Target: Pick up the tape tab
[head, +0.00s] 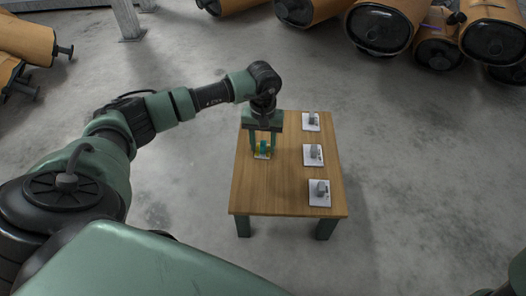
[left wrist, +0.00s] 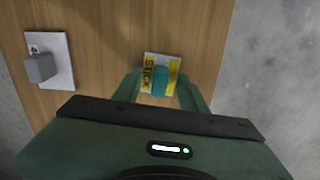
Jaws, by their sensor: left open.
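A small teal tab (head: 264,147) stands on a yellow-and-white card (head: 262,156) near the left edge of the wooden table. I take it to be the tape tab. In the left wrist view the teal tab (left wrist: 160,81) sits on the card (left wrist: 149,66), which has dark lettering. My left gripper (head: 263,153) points down over the card, open, with one finger on each side of the tab. In the left wrist view the fingers (left wrist: 160,92) partly frame the tab; I cannot tell whether either touches it. My right gripper is not in view.
The wooden table (head: 290,190) also bears three white cards with grey blocks along its right side, at the back (head: 311,121), middle (head: 313,155) and front (head: 320,193). Several orange-brown mufflers (head: 380,25) lie on the floor beyond.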

